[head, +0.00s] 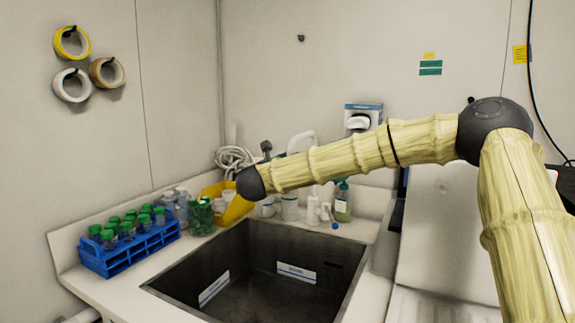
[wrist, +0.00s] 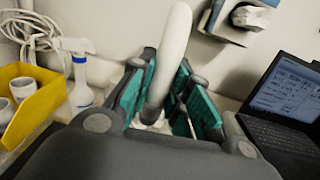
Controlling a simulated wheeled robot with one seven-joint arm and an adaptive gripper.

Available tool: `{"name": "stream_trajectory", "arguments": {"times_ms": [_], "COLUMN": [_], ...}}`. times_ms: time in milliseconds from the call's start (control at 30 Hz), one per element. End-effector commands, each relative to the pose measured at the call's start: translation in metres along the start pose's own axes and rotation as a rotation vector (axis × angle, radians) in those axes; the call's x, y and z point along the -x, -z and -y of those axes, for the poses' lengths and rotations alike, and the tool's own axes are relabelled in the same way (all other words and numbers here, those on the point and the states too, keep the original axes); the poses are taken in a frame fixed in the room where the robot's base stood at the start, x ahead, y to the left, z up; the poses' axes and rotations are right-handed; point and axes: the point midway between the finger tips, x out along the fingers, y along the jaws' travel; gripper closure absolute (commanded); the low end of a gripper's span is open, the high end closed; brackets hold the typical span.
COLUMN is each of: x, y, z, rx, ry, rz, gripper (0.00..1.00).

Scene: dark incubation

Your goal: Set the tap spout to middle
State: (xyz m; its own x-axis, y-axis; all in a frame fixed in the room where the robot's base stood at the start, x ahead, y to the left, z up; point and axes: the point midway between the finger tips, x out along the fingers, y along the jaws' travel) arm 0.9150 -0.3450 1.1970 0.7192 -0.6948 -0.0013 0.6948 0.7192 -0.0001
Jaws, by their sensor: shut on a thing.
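The tap spout is a white curved tube (wrist: 176,45) that rises between my gripper's fingers in the wrist view. Its white arch also shows in the head view (head: 302,137), behind my arm at the back of the sink. My gripper (wrist: 166,95) has teal-padded fingers on both sides of the spout and is shut on it. In the head view my arm reaches left across the sink, and its fingers are mostly hidden behind the dark wrist end. The spout's base is hidden by my gripper and arm.
The dark sink basin (head: 232,247) lies below my arm. A yellow bin (head: 237,210), a spray bottle (wrist: 81,75) and a blue rack (head: 130,253) of green-capped bottles stand left. A soap bottle (head: 343,203) stands behind the sink. A laptop (wrist: 288,105) is right.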

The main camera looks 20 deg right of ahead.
Motion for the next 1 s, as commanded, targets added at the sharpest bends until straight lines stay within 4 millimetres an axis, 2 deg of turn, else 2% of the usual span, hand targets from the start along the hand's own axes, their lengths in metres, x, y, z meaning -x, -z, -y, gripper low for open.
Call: {"name": "stream_trajectory", "arguments": {"times_ms": [167, 200, 300, 333, 733, 867, 1000], "x": [0.000, 0.000, 0.000, 0.000, 0.005, 0.020, 0.045], "y": [-0.002, -0.002, -0.001, -0.001, -0.001, 0.000, 0.000], "z": [0.000, -0.001, -0.001, -0.001, -0.001, -0.001, -0.002], "rx": [-0.001, -0.001, -0.001, -0.001, 0.000, 0.000, 0.000], "ry": [-0.001, -0.001, -0.001, -0.001, -0.002, -0.003, -0.005], "rz": [0.002, 0.002, 0.002, 0.002, 0.001, 0.001, 0.001], "gripper": [1.00, 0.80, 0.62, 0.59, 0.59, 0.59, 0.59]}}
